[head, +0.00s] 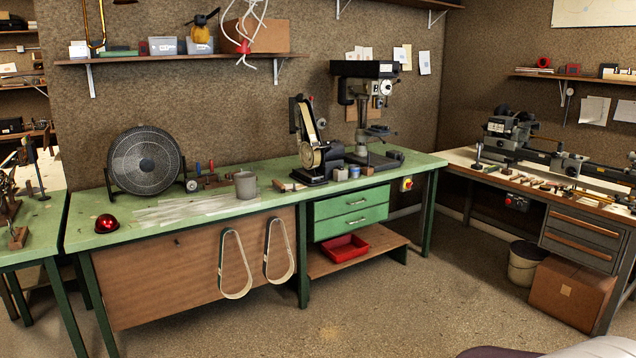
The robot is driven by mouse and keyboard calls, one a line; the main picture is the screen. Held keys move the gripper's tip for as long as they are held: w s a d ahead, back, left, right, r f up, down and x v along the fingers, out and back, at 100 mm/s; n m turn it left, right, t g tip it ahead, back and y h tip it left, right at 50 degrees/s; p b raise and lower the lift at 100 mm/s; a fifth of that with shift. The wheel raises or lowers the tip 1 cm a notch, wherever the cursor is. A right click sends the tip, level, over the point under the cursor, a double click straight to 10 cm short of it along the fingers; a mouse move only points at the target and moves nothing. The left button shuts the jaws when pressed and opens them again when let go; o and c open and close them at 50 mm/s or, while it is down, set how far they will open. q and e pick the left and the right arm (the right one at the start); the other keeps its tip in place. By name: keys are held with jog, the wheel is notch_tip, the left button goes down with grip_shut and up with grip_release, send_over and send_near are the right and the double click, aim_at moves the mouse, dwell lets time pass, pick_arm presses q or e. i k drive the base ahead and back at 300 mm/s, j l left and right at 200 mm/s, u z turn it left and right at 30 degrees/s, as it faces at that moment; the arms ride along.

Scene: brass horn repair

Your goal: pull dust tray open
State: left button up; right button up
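A shallow red tray (343,248) sits on the low wooden shelf (385,238) under the green workbench. It is the only tray I can make out below the bench; I cannot tell for sure that it is the dust tray. Above it hangs a green drawer unit (347,211) with two drawers, both looking shut, each with a handle. A belt grinder (309,150) stands on the bench above the drawers; I cannot make out a tray on it. Neither of my grippers is in view.
A drill press (363,115) stands right of the grinder. Two sanding belts (278,250) hang on the bench's front panel. A bucket (523,264) and a cardboard box (570,290) stand under the right-hand bench (560,204). The floor in front (400,305) is clear.

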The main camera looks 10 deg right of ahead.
aim_at(319, 178)
jog(key=i+l+z, duration=0.3)
jog(key=i, duration=0.25)
jog(key=i+l+z, duration=0.25)
jog(key=i, duration=0.3)
jog(key=i+z, duration=0.3)
jog(key=i, duration=0.3)
jog(key=i+u, duration=0.15)
jog(key=i, duration=0.4)
jog(key=i+l+u, duration=0.1)
jog(key=i, duration=0.45)
jog(key=i+l+u, duration=0.15)
jog(key=i, duration=0.45)
jog(key=i+l+u, duration=0.1)
jog(key=i+l, duration=0.2)
jog(key=i, duration=0.2)
jog(key=i+l+u, duration=0.15)
jog(key=i, duration=0.35)
jog(key=i+l+u, duration=0.2)
jog(key=i, duration=0.25)
jog(key=i+l+u, duration=0.15)
jog(key=i, duration=0.3)
